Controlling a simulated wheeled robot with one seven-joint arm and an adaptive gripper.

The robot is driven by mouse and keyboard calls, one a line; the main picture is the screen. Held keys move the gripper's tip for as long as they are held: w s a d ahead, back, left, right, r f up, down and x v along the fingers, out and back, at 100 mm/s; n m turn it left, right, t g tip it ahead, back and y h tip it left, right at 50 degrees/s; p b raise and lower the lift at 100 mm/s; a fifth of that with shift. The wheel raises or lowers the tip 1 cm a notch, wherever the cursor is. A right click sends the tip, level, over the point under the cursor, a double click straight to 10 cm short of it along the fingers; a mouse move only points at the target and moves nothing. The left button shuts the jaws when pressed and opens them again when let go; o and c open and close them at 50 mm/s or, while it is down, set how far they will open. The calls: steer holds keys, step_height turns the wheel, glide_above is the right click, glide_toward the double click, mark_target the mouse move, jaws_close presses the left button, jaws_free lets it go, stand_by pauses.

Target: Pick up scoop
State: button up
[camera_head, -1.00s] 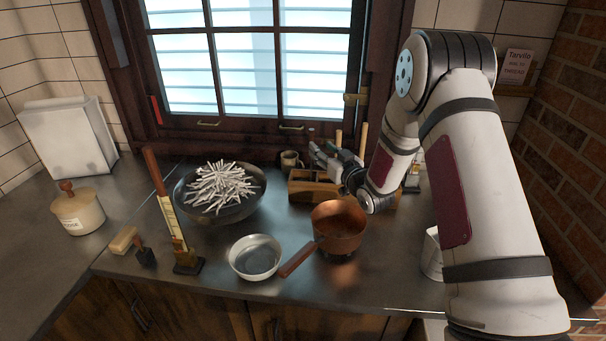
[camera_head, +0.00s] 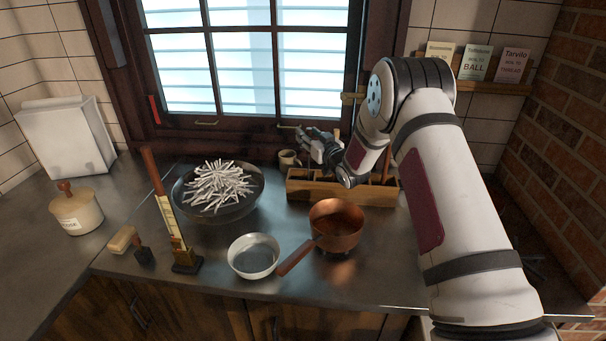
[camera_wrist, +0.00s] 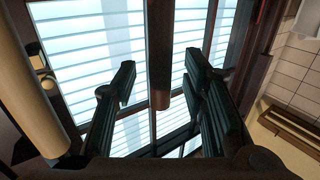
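My gripper (camera_head: 322,148) is above the back of a wooden tool box (camera_head: 298,190), close to the window. In the wrist view, my gripper (camera_wrist: 163,90) is open, its two dark fingers wide apart. A dark brown rod-like handle (camera_wrist: 160,50) with a rounded end shows between the fingers, apart from both. A thick pale wooden handle (camera_wrist: 25,80) shows at the left edge. Handles stand up from the tool box, partly hidden by my arm. I cannot tell which handle, if any, belongs to the scoop.
A wide dark bowl (camera_head: 190,213) of white sticks is to the left. A small mug (camera_head: 288,159) stands beside the box. The front counter edge is mostly clear.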

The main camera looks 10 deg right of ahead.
steer(key=shift+c, duration=0.3)
jaws_close()
